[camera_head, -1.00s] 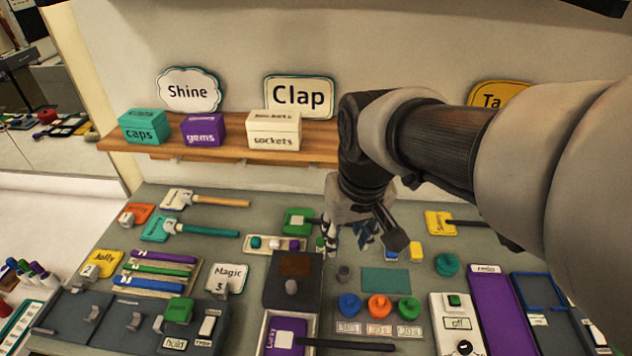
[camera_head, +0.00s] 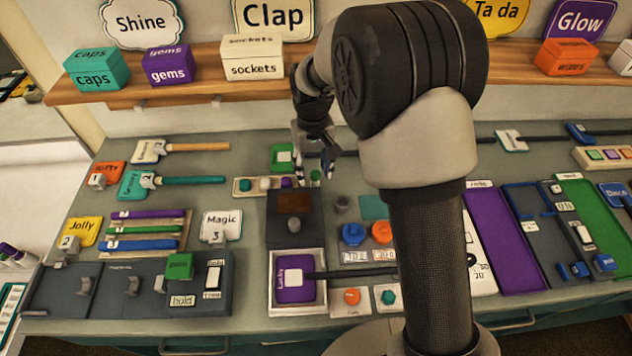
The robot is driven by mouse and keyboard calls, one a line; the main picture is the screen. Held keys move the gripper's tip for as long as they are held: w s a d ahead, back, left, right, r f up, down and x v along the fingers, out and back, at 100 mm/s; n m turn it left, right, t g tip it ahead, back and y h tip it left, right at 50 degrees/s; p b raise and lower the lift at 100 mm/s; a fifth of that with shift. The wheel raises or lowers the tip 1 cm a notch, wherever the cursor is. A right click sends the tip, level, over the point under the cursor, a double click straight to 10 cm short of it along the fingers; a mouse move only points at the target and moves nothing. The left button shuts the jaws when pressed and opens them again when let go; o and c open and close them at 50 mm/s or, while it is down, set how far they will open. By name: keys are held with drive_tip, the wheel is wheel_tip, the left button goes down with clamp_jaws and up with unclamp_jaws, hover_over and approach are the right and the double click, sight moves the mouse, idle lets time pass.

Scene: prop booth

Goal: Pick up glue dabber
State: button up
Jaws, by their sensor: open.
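My gripper (camera_head: 316,172) points down over the back middle of the bench, below the shelf, with its fingers apart. No object shows clearly between the fingers. A green block with a white patch (camera_head: 281,156) is just to its left. A pale tray with small teal, white and purple knobs (camera_head: 244,188) lies in front and to the left. I cannot pick out the glue dabber with certainty. My arm hides much of the bench to the right of the gripper.
A dark box with a brown panel (camera_head: 293,228) stands in front of the gripper. The wooden shelf (camera_head: 200,96) with boxes runs behind. Bare bench (camera_head: 225,155) lies to the left.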

sight(315, 173)
drive_tip(key=f+b, duration=0.1)
drive_tip(key=f, duration=0.1)
drive_tip(key=f+b, duration=0.1)
drive_tip(key=f, duration=0.2)
drive_tip(key=shift+w+d, duration=0.15)
drive_tip(key=shift+d, duration=0.05)
drive_tip(key=shift+r, duration=0.1)
clamp_jaws()
